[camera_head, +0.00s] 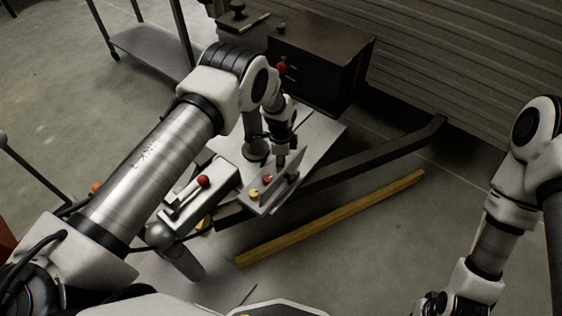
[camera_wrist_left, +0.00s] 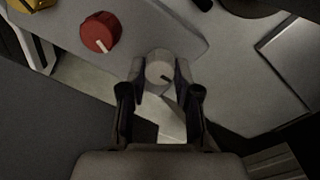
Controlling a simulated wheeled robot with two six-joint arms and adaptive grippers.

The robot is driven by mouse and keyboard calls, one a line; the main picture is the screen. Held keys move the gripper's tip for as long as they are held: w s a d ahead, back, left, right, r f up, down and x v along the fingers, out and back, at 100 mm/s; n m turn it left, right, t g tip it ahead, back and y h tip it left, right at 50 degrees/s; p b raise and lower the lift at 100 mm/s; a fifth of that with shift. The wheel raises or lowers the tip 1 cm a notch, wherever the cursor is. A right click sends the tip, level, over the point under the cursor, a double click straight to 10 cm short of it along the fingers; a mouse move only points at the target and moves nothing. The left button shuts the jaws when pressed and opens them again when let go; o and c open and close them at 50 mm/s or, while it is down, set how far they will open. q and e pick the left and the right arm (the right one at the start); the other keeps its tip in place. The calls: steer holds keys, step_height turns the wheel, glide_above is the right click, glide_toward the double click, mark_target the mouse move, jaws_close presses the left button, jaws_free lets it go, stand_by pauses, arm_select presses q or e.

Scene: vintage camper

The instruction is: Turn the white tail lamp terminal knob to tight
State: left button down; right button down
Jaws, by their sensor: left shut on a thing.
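The white knob (camera_wrist_left: 159,70) stands on a pale grey panel (camera_wrist_left: 180,22) in the left wrist view, with a dark mark on its face. My left gripper (camera_wrist_left: 160,80) is shut on this knob, one finger on each side. In the head view the left gripper (camera_head: 281,160) reaches down to the upper end of the panel (camera_head: 284,190), and the knob is hidden there. A red knob (camera_wrist_left: 100,32) with a pale pointer mark sits beside it on the same panel. My right gripper (camera_head: 440,302) is partly cut off at the bottom right, away from the panel.
A yellow knob (camera_head: 253,195) is at the panel's near end. A grey box with a red knob (camera_head: 203,181) stands to its left. A yellow bar (camera_head: 335,215) and a dark beam (camera_head: 370,157) lie to the right. A dark cabinet (camera_head: 318,55) stands behind.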

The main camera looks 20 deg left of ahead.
arm_select(q)
steer(key=shift+m, duration=2)
steer(key=c, duration=0.8)
jaws_free()
